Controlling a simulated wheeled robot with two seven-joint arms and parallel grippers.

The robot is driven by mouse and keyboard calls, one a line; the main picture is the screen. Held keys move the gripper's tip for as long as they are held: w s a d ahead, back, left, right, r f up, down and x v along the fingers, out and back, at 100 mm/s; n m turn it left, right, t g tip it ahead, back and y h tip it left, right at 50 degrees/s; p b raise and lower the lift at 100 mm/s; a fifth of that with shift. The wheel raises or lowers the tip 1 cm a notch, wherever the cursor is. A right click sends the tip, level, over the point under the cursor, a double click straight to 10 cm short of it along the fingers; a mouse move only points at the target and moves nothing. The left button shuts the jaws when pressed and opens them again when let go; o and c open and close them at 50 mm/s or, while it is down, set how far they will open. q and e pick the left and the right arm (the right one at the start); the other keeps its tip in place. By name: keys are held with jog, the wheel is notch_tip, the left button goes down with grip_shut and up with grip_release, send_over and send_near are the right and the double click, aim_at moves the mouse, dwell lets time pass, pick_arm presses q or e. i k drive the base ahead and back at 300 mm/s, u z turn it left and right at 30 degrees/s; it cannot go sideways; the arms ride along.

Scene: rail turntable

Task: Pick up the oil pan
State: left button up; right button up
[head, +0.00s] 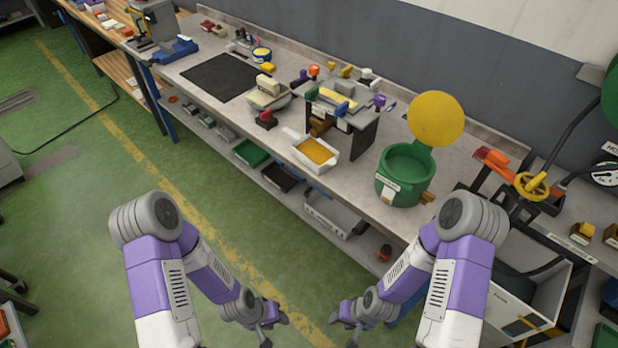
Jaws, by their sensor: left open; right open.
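A white rectangular pan with amber-yellow contents (315,152), which looks like the oil pan, sits near the front edge of the workbench (352,205). It is just left of and in front of a dark stand (355,120) with coloured knobs. My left gripper (274,332) is open and empty, low in front of the bench. My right gripper (347,325) is open and empty, a little to the right of it. Both are below the pan in the picture and well apart from it. The fingertips are small and partly hidden by the arms.
A green round container (403,178) with a raised yellow lid (435,118) stands right of the pan. Bins, including a green one (250,153), fill the shelf below.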

aim_at(318, 156)
jog(key=z, duration=0.45)
jog(key=k, duration=0.3)
jog(key=u, duration=1.55)
jog(key=i, duration=1.1)
jog(key=z, duration=0.05)
